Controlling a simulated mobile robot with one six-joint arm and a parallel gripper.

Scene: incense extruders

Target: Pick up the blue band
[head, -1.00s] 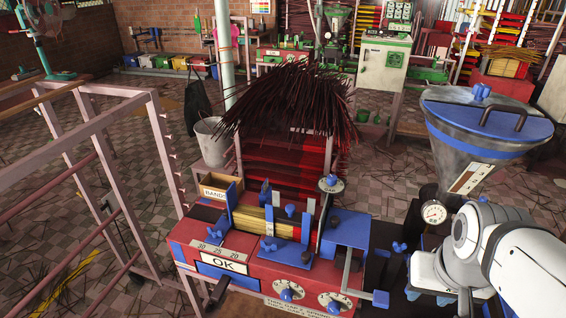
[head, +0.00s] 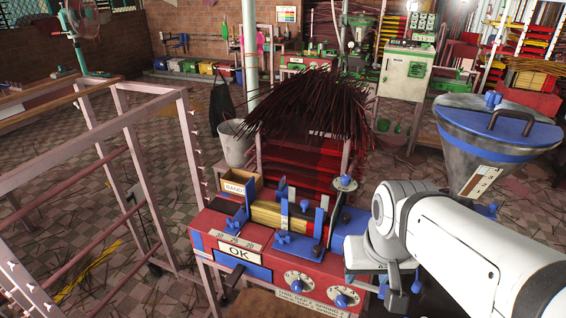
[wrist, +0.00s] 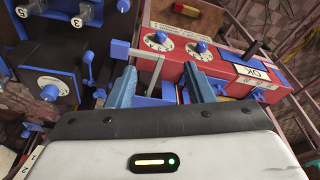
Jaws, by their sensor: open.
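I cannot make out a blue band for certain in either view. A small open box marked as bands (head: 240,188) stands at the back left of the red machine (head: 278,270), and its contents are too small to tell. A bundle of pale yellow sticks (head: 266,216) lies in the blue cradle on top of the machine. My gripper (wrist: 160,76) is open in the wrist view, with nothing visible between its fingers. The machine's front with its white dials lies beyond the fingers. In the head view my arm reaches in from the right and hides part of the machine's right side.
A tall mass of dark incense sticks (head: 310,103) stands behind the machine. A pink metal rack (head: 150,95) is on the left. A steel hopper with a blue lid (head: 497,118) stands on the right. Blue upright posts and knobs rise from the machine top.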

